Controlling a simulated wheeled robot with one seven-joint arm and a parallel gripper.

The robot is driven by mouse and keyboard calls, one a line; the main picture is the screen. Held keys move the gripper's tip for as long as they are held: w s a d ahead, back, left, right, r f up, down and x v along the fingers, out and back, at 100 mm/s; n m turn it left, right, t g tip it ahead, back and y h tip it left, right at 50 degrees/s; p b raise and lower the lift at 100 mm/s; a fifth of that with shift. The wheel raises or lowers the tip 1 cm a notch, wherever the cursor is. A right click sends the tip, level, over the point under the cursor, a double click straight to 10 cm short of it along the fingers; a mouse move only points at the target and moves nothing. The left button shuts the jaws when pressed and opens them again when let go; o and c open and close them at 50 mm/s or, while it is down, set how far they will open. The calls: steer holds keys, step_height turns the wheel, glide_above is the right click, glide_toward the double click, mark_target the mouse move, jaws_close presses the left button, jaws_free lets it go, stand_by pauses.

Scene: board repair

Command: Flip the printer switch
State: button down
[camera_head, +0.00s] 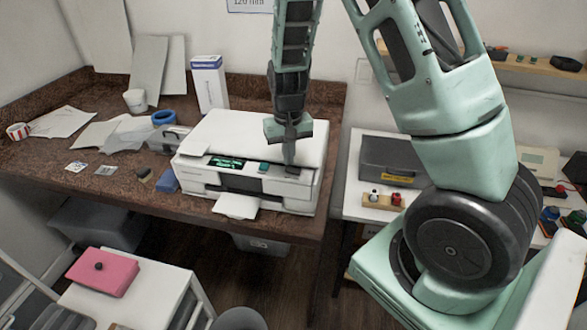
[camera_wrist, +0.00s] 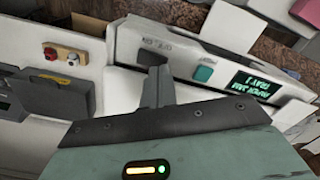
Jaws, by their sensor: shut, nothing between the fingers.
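The white printer (camera_head: 236,130) stands on the brown desk, with a sheet of paper out of its front. Its display (camera_head: 226,162) glows green and reads something like a paper jam message; it also shows in the wrist view (camera_wrist: 257,87). A teal button (camera_wrist: 203,73) sits beside the display. A small dark part (camera_wrist: 150,58), apparently the switch, lies on the panel below a small label; its position is unclear. My gripper (camera_head: 289,158) points down at the panel's right end, shut and empty. Its fingertips (camera_wrist: 158,75) appear at or just over the dark part; contact cannot be told.
A white-blue box (camera_head: 209,83) stands behind the printer. Papers, a blue tape roll (camera_head: 165,117) and a cup (camera_head: 135,100) lie to its left. A grey toolbox (camera_head: 393,158) is on the white table at right. A pink box (camera_head: 103,272) rests on the front-left stand.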

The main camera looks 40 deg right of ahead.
mark_target(289, 168)
steer(key=shift+f+b, duration=0.75)
steer(key=shift+f, duration=0.25)
stand_by(0.7)
steer(key=shift+r, duration=0.15)
step_height(289, 168, up, 7)
steer(key=p, duration=0.6)
stand_by(0.6)
